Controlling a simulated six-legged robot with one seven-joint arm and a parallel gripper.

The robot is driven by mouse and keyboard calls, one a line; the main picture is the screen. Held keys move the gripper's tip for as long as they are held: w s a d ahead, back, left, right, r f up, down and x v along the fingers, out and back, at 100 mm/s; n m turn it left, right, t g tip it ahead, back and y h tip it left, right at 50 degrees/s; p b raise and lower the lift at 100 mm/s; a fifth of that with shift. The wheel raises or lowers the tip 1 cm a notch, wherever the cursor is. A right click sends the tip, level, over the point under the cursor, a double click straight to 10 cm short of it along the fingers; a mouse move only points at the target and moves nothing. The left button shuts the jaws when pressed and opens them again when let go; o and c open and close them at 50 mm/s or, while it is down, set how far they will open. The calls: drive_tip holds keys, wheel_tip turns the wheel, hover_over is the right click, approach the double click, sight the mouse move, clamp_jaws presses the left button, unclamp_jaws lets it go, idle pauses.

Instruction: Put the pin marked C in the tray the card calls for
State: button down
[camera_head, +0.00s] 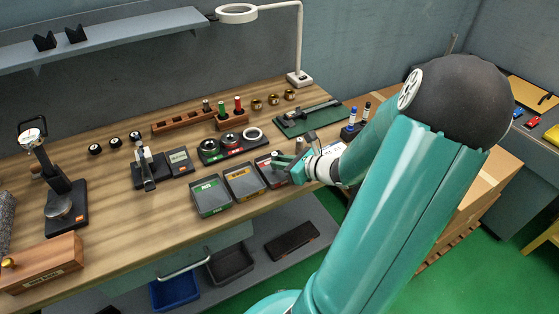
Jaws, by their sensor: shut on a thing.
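My gripper (287,162) is at the right end of the row of trays, over the red-labelled tray (264,164). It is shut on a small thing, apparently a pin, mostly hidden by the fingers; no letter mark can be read. A yellow-labelled tray (243,184) stands in the middle and a green-labelled tray (210,197) at the left. My gripper and arm cover part of the red-labelled tray and the bench to its right. I cannot make out the card; a pale sheet shows partly behind my wrist.
A dial stand (66,200) and wooden box (42,264) are at left. A green mat (303,121) and lamp (299,40) are at back right.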

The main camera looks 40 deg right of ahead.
drive_tip(key=shift+d+f, duration=0.3)
drive_tip(key=shift+f, duration=0.3)
drive_tip(key=shift+a+r, duration=0.15)
drive_tip(key=shift+a, duration=0.1)
drive_tip(key=shift+f, duration=0.2)
drive_tip(key=c, duration=1.4)
unclamp_jaws()
drive_tip(key=shift+d, duration=0.1)
drive_tip(key=shift+o, duration=0.2)
drive_tip(key=shift+r, duration=0.1)
drive_tip(key=shift+s+r, duration=0.15)
drive_tip(key=shift+s, duration=0.1)
drive_tip(key=v, duration=1.1)
drive_tip(key=shift+s, duration=0.25)
drive_tip(key=shift+d, duration=0.1)
